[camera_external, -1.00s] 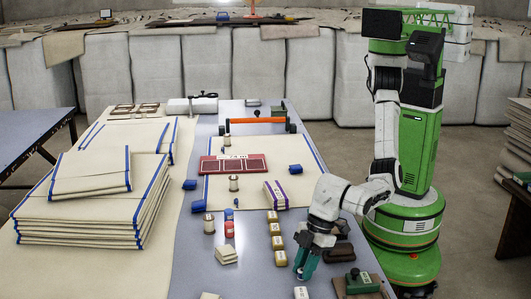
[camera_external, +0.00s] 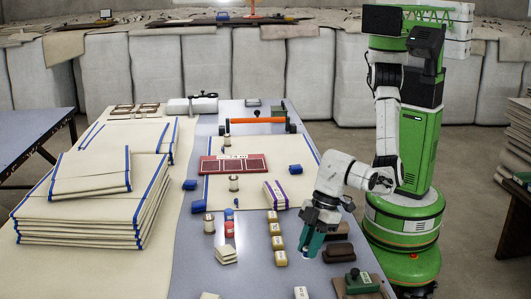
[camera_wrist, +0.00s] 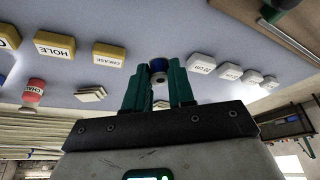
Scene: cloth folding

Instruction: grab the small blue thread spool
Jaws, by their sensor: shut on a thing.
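My gripper (camera_external: 309,252) has green fingers and hangs over the right side of the table. In the wrist view its two fingertips (camera_wrist: 159,80) are closed on the small blue thread spool (camera_wrist: 158,65), which shows a blue band and a pale core with a dark hole. The spool sits between the tips. In the external view the fingers hide the spool, and its exact height above the table is hard to tell.
Labelled yellow blocks (camera_external: 277,243) stand in a row left of my gripper. Dark brown blocks (camera_external: 340,250) and a green-topped tool (camera_external: 361,281) lie to its right. A white block (camera_external: 301,293) is nearer the camera. Stacked cloths (camera_external: 80,220) fill the left side.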

